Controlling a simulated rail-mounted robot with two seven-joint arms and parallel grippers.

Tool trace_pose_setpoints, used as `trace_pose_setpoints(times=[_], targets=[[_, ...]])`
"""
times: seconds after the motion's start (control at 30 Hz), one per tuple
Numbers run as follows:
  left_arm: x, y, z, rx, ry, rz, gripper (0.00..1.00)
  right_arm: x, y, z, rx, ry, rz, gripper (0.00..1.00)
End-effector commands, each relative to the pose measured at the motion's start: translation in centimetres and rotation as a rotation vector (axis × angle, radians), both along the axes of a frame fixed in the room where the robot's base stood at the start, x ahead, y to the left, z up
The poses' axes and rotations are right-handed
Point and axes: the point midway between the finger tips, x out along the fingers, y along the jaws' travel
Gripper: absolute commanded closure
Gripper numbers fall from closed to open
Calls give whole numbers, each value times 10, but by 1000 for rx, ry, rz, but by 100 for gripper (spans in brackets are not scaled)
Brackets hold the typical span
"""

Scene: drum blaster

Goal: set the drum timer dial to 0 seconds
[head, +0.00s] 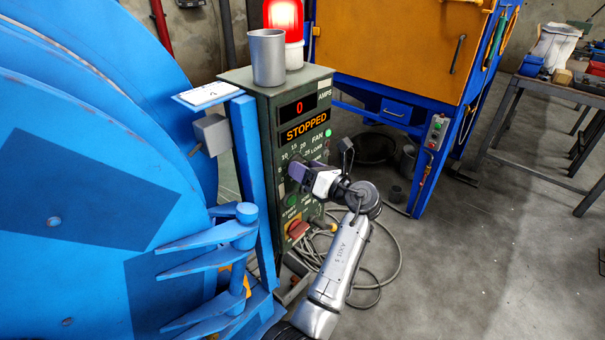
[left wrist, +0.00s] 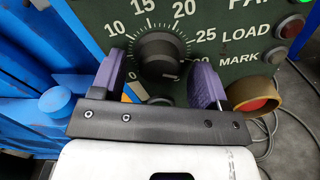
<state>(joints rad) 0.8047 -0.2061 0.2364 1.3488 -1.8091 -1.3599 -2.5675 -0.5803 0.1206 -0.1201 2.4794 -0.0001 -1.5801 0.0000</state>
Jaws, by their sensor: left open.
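The black timer dial (left wrist: 160,54) is on the green control panel, with a white scale around it; 10, 15, 20 and 25 are legible. Its pointer is hard to make out, so I cannot tell its setting. My left gripper (left wrist: 163,82) is open, with one purple finger on each side of the dial; contact is not clear. In the head view my left gripper (head: 300,180) is at the panel front and hides most of the dial. My right gripper is not in view.
The control box (head: 262,150) reads "0 AMPS" and "STOPPED". A grey cup (head: 267,58) and lit red beacon (head: 284,20) stand at its top. LOAD (left wrist: 295,28) and MARK (left wrist: 276,57) buttons and a red button (left wrist: 254,104) are right of the dial. The blue drum machine (head: 90,200) is left.

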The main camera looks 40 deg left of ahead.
Motion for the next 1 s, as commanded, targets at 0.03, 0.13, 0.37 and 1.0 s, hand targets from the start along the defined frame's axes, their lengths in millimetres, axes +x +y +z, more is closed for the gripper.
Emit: trace_pose_setpoints(times=[0.03, 0.13, 0.37, 1.0], targets=[[0, 4, -2, 0, -1, 1, 32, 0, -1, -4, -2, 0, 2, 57], [0, 10, -1, -1, 0, 0, 32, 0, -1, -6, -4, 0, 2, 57], [0, 14, 0, 0, 0, 0, 32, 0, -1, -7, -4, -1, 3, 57], [0, 13, 0, 0, 0, 0, 77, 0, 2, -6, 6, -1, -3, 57]])
